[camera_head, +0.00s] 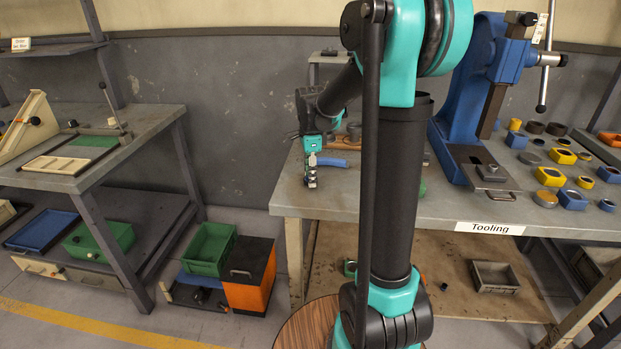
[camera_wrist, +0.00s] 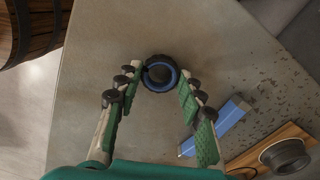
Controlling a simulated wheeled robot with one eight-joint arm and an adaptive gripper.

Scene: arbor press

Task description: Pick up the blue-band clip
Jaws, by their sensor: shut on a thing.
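The blue-band clip (camera_wrist: 160,88) shows in the wrist view as a dark ring with a blue band and a dark middle. It sits between the tips of my gripper (camera_wrist: 160,80), whose green-padded fingers stand apart on its left and right and are shut on it. In the head view my gripper (camera_head: 311,178) is over the left end of the Tooling bench (camera_head: 325,196). I cannot make out the clip there. I cannot tell from these views how far the clip is above the bench top.
A blue bar (camera_wrist: 224,124) lies on the bench right of my gripper, with a wooden board (camera_wrist: 275,146) bearing a dark round part (camera_wrist: 286,156). A blue arbor press (camera_head: 462,90) stands to the right, with several blue and yellow parts beyond. The front left bench corner is bare.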

